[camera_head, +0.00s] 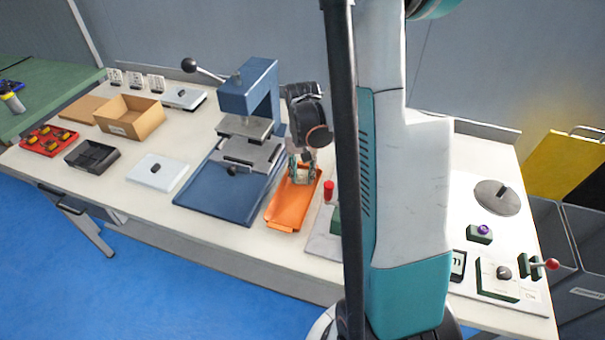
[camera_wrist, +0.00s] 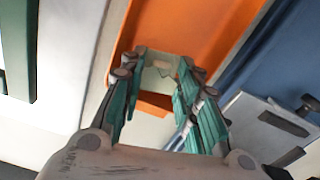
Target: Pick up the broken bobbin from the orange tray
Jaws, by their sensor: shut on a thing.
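The orange tray (camera_head: 290,209) lies on the workbench to the right of the blue press. It also fills the upper middle of the wrist view (camera_wrist: 200,25). My gripper (camera_head: 303,172) points down over the tray's far part. In the wrist view my gripper (camera_wrist: 160,80) has its teal fingers closed on a pale piece with a notched edge, the broken bobbin (camera_wrist: 158,72). The fingers hide part of it. I cannot tell whether the bobbin touches the tray floor or hangs just above it.
The blue press (camera_head: 249,90) stands close left of the tray. A red-topped post (camera_head: 328,190) is close right. A cardboard box (camera_head: 129,117), black bin (camera_head: 92,155), red tray (camera_head: 49,139) and white pad (camera_head: 157,172) lie further left. My arm hides part of the bench.

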